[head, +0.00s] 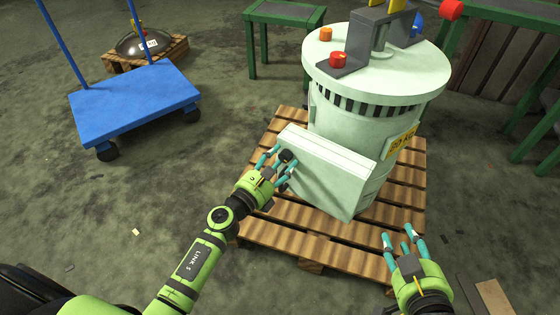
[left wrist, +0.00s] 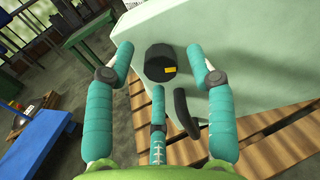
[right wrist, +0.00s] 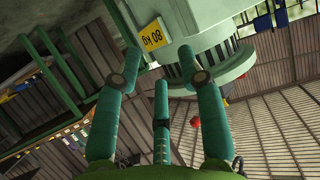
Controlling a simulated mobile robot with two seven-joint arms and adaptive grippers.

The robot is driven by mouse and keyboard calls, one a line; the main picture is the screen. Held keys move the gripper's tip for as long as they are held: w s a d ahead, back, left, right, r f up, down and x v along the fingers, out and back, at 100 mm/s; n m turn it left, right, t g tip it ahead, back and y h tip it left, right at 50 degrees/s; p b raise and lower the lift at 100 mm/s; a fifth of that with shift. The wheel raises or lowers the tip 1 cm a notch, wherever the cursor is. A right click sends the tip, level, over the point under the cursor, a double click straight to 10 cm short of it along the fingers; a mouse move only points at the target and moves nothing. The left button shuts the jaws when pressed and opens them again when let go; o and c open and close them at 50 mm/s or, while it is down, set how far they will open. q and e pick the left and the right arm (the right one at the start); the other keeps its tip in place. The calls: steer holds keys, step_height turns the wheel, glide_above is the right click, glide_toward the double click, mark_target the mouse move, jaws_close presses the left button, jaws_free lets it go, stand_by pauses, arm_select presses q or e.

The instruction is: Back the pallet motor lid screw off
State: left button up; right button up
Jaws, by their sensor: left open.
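The pale green motor (head: 345,130) stands upright on a wooden pallet (head: 290,245), with a box-shaped lid (head: 325,170) on its front side. A black knob-like screw (head: 286,156) sits on the lid's left part; in the left wrist view the screw (left wrist: 160,63) shows a small yellow mark. My left gripper (head: 280,165) is open, its teal fingers around the screw with gaps visible on both sides. My right gripper (head: 405,240) is open and empty, right of the pallet's front corner; in the right wrist view its fingers (right wrist: 163,80) are spread below the motor.
A blue cart (head: 135,105) stands at the left. Behind it a domed metal part (head: 143,43) lies on a small pallet. Green tables (head: 283,14) stand at the back and right. A black curved handle (left wrist: 186,112) sits below the screw. The floor at front is mostly clear.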

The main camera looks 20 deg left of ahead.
arm_select(q)
steer(key=shift+c, duration=0.4)
jaws_close()
